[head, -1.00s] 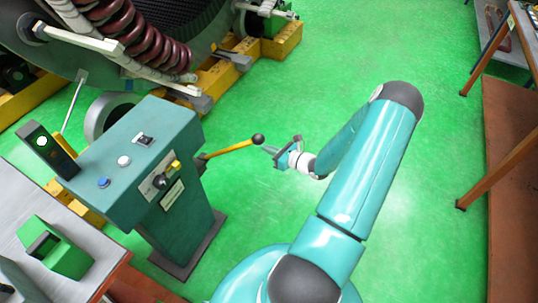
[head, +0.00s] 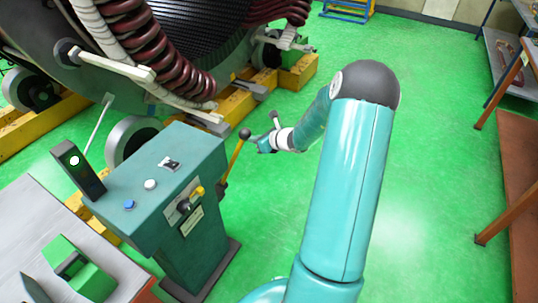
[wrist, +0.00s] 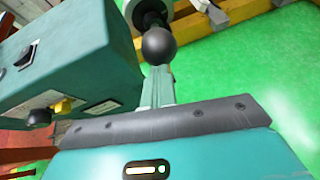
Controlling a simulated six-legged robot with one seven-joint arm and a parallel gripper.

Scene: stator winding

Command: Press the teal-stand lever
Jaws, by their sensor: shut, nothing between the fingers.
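The teal stand (head: 165,185) is a box-topped pedestal left of my arm. Its lever (head: 235,162) is a yellow rod with a black ball knob (head: 245,134), and it rises steeply from the stand's right side. My gripper (head: 261,145) is shut and empty, just right of the knob. In the wrist view the knob (wrist: 167,45) appears at the upper end of my closed fingers (wrist: 158,85). I cannot tell whether they touch it. Most of the rod is hidden in the wrist view.
A large machine with dark red coils (head: 140,50) stands behind on yellow rails (head: 285,80). A grey table (head: 40,225) with a green block (head: 82,268) is at left, and a brown bench (head: 515,165) at right. Green floor is free right of my arm.

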